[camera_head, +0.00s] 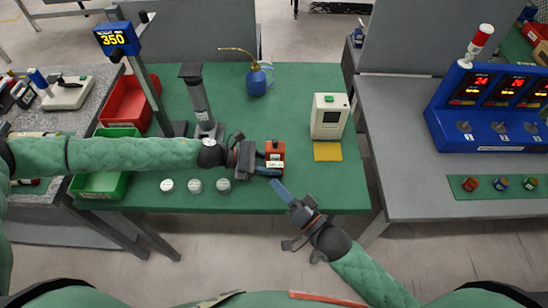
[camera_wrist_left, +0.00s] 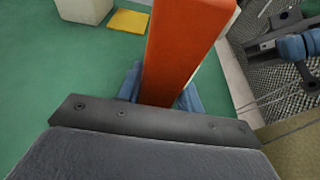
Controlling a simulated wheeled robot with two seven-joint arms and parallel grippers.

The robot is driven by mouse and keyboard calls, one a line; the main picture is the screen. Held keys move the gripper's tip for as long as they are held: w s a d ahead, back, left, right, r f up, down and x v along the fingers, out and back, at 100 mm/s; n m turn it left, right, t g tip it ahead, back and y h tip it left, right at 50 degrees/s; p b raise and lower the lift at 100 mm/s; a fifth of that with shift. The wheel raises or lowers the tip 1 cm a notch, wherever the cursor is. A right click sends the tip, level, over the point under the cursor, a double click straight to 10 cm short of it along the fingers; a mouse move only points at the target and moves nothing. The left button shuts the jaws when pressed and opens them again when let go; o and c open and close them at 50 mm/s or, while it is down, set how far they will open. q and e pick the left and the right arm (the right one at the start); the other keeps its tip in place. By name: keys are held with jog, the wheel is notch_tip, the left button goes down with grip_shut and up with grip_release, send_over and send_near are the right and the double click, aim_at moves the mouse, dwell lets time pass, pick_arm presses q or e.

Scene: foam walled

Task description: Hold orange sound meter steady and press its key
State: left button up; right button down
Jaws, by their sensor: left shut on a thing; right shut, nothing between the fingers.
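The orange sound meter (camera_head: 275,151) stands on the green table (camera_head: 300,82), right of the middle near the front edge. My left gripper (camera_head: 269,162) is shut on it from the left, with its blue fingers around the lower part. In the left wrist view the orange side of the sound meter (camera_wrist_left: 182,45) rises between the blue fingers. Its key is too small to tell in the head view. My right gripper (camera_head: 279,188) is shut and empty, its blue fingertips just in front of and below the meter, apart from it as far as I can tell.
A cream device (camera_head: 328,117) with a green top button stands behind right, with a yellow pad (camera_head: 327,151) before it. Several white discs (camera_head: 195,186) lie at the front left. A blue oil can (camera_head: 257,82) and a dark column (camera_head: 196,95) stand farther back. The right front is clear.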

jog(key=shift+s, duration=0.4)
pick_arm(q)
jog(key=o, duration=0.8)
jog(key=shift+o, duration=0.2)
